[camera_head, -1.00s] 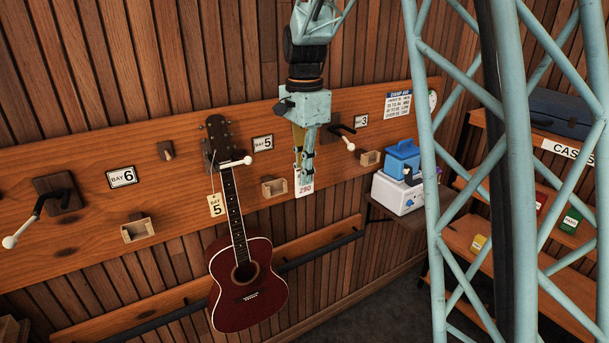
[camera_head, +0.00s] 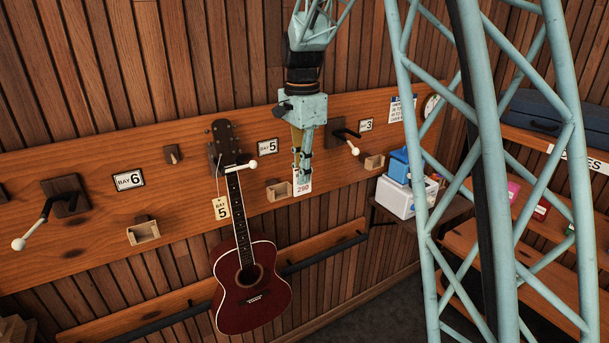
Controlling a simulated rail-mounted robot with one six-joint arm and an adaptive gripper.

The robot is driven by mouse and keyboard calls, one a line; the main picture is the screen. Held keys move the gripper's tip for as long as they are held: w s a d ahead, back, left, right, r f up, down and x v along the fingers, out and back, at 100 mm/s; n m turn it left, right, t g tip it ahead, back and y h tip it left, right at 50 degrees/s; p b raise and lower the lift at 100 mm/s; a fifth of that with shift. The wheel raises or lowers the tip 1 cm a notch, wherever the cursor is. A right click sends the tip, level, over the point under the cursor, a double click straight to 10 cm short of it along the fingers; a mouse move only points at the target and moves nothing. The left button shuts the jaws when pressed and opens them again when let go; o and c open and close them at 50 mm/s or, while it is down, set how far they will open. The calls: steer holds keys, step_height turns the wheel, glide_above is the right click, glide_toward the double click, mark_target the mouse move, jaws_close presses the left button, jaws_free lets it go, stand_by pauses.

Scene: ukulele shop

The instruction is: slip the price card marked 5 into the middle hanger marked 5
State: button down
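My gripper (camera_head: 303,172) points down in front of the wall board, right of the middle hanger. It is shut on a white price card (camera_head: 304,187) with a red edge and the number 290, held at the gripper's lower end. The middle hanger (camera_head: 240,166), beside the BAY 5 sign (camera_head: 268,146), has white-tipped arms and holds a dark red ukulele (camera_head: 250,283) by its head. A cream tag marked BAY 5 (camera_head: 221,208) hangs on a string left of the neck. A small wooden card holder (camera_head: 278,191) is on the board just left of my gripper, apart from the card.
The BAY 6 hanger (camera_head: 62,200) and its wooden holder (camera_head: 143,232) are at left. The bay 3 hanger (camera_head: 345,136) and holder (camera_head: 374,162) are right of my gripper. A blue and white box (camera_head: 398,190) stands on a side shelf. My lattice column blocks part of the right side.

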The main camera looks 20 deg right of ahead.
steer(key=shift+w+a+p, duration=1.8)
steer(key=shift+w+p, duration=1.35)
steer(key=shift+w, duration=4.7)
steer(key=shift+f+b, duration=2.05)
steer(key=shift+f, duration=2.35)
steer(key=shift+f, duration=0.1)
steer(key=c, duration=2.8)
jaws_free()
steer(key=shift+w+r, duration=0.1)
steer(key=shift+r, duration=0.1)
steer(key=shift+r, duration=5.8)
